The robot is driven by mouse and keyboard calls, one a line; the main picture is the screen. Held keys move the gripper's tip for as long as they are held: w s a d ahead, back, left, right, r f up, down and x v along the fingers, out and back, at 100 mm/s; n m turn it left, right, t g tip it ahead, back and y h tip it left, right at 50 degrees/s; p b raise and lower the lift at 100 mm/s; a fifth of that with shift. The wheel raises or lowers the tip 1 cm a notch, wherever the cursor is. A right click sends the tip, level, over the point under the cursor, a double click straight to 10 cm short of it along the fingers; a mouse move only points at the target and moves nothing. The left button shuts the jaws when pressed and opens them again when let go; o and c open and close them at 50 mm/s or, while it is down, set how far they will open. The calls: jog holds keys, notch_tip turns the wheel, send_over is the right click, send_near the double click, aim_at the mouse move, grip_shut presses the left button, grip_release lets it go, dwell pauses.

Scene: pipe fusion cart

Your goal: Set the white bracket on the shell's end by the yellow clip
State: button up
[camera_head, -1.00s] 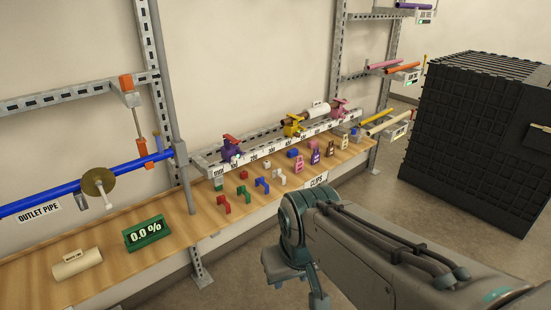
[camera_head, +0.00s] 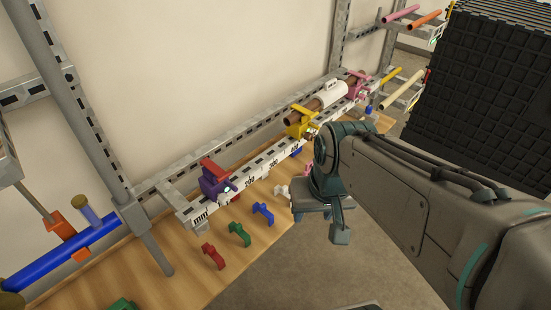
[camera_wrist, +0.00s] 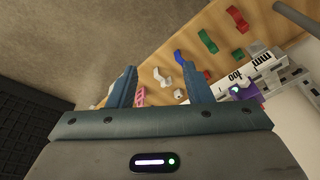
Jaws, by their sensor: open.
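The white bracket (camera_wrist: 160,77) lies on the wooden bench. In the wrist view it is seen between the fingertips of my gripper (camera_wrist: 160,76); it is not held. In the head view the bracket (camera_head: 281,190) is partly hidden beside my arm. There my gripper (camera_head: 320,222) points down in front of the bench edge, open and empty. The white shell (camera_head: 332,95) lies around a brown pipe on the rail at the back. The yellow clip (camera_head: 299,121) stands by the shell's near left end.
Red (camera_head: 212,256), green (camera_head: 239,234) and blue (camera_head: 263,212) brackets lie on the bench. A purple clip (camera_head: 214,182) and a pink clip (camera_head: 356,83) stand on the rail (camera_head: 250,172). A black crate (camera_head: 490,100) stands at right. Upright posts and a blue pipe (camera_head: 65,255) are at left.

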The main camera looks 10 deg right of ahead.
notch_tip(320, 180, down, 9)
jog(key=w+a+m+g+y+b, duration=0.1)
jog(key=w+a+m+y+b, duration=0.1)
jog(key=m+y+b, duration=0.35)
jog(key=m+t+y+b, duration=0.3)
jog(key=m+t+b, duration=0.95)
jog(key=m, duration=1.05)
send_near(286, 188)
jog(key=w+b, duration=0.1)
jog(key=w+a+g+b, duration=0.1)
jog(key=w, duration=0.1)
jog(key=w+a+g+b, duration=0.1)
jog(key=w, duration=0.1)
jog(key=shift+n, duration=0.25)
jog(key=shift+a+b+x, duration=0.25)
jog(key=shift+b+x, duration=0.1)
jog(key=shift+x, duration=2.45)
jog(key=shift+s, duration=0.25)
grip_shut()
